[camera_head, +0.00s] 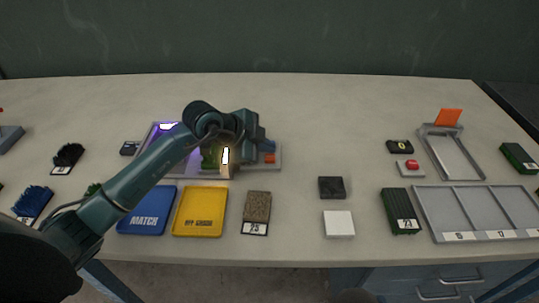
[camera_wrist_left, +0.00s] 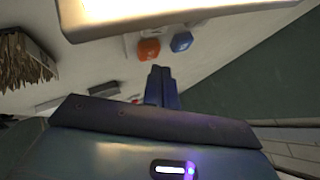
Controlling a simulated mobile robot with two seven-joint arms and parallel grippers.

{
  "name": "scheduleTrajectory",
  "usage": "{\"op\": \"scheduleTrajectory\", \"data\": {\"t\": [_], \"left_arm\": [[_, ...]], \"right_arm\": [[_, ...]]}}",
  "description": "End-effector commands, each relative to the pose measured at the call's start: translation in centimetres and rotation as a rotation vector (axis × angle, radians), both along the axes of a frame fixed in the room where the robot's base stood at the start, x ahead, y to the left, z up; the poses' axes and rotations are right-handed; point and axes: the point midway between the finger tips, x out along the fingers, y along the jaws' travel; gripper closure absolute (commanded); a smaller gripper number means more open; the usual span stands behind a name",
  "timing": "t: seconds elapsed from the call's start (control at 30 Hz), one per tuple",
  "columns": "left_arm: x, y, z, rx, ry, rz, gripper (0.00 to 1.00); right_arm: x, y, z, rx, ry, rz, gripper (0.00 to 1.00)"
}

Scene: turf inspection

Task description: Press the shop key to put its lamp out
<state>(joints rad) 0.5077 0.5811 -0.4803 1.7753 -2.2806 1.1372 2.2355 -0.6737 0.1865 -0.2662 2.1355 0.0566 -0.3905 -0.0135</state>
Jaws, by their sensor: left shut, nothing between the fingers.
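A grey panel (camera_head: 165,170) lies at the back, left of centre, largely behind my left arm. An orange key (camera_head: 270,158) shows at its right end. In the left wrist view the orange key (camera_wrist_left: 149,50) and a blue key (camera_wrist_left: 181,41) sit side by side; I cannot read which is the shop key. A bright, warm-lit rectangle (camera_head: 225,156) glows on the panel and fills the top of the wrist view (camera_wrist_left: 150,12). My left gripper (camera_head: 267,146) is shut and empty, close to the keys; its fingertips (camera_wrist_left: 160,72) show apart from them. My right gripper is out of view.
A blue MATCH tray (camera_head: 147,212) and a yellow tray (camera_head: 200,212) lie in front of the panel. A brown turf sample (camera_head: 257,207), a black block (camera_head: 331,187) and a white block (camera_head: 338,224) stand to the right. A divided grey tray (camera_head: 470,212) is far right.

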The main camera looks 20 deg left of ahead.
Motion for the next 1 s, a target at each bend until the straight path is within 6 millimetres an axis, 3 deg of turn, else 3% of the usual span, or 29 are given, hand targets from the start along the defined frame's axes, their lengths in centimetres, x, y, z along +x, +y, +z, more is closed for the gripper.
{"op": "scheduleTrajectory", "data": {"t": [1.0], "left_arm": [[0.01, 0.03, -0.92, 0.000, 0.000, 0.000, 1.00]], "right_arm": [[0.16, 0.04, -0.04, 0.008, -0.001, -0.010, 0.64]]}}
